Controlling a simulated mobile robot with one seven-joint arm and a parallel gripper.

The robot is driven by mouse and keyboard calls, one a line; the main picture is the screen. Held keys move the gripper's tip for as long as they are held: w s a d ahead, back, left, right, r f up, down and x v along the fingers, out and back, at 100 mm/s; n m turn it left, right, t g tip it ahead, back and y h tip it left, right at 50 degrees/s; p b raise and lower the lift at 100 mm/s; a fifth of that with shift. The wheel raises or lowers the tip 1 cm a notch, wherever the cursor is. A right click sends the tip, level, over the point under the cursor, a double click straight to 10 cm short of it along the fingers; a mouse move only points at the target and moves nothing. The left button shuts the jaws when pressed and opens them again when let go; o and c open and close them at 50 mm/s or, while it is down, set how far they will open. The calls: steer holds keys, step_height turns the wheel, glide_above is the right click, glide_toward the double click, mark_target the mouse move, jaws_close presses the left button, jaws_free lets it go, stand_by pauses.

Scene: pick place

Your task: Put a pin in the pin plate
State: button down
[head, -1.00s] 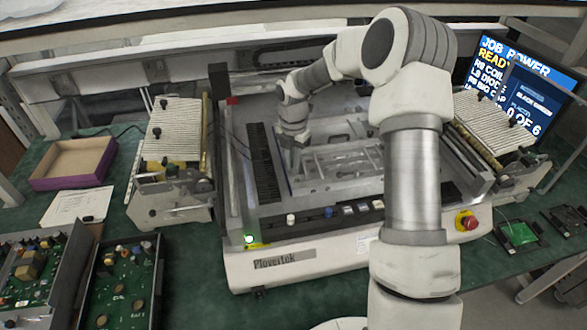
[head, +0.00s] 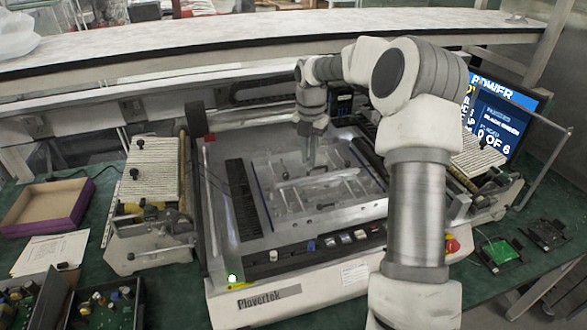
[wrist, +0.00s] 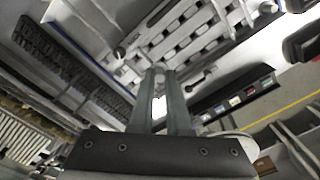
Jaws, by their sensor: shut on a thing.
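The slotted metal pin plate (head: 345,190) lies inside the open machine, and its slots also show in the wrist view (wrist: 190,38). My gripper (head: 309,165) is above the back part of the plate, fingers pointing down. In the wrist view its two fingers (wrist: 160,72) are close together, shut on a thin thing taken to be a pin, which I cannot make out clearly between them. Small dark pins show around the plate, one (head: 284,170) to the left of my gripper and one (wrist: 200,78) to the right of the fingers in the wrist view.
The machine (head: 290,290) has a front control panel with knobs. Ribbed feeder racks (head: 150,170) stand at its left and right. A purple-sided tray (head: 45,208) and circuit boards (head: 500,250) lie on the green bench. A monitor (head: 500,115) is at the right.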

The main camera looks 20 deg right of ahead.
steer(key=shift+d+r+p, duration=0.35)
steer(key=shift+d+p, duration=0.15)
steer(key=shift+p, duration=0.35)
steer(key=shift+s+d+f+p, duration=0.2)
steer(key=shift+s+d+f, duration=0.15)
steer(key=shift+f, duration=1.15)
steer(key=shift+s+d+f+p, duration=0.3)
steer(key=shift+s+f, duration=0.1)
steer(key=shift+f, duration=1.05)
steer(key=shift+s+d+f+p, duration=0.15)
steer(key=shift+s+d+f, duration=0.2)
steer(key=shift+f, duration=1.15)
steer(key=shift+f+b, duration=0.3)
steer(key=shift+f, duration=0.45)
steer(key=shift+f, duration=0.1)
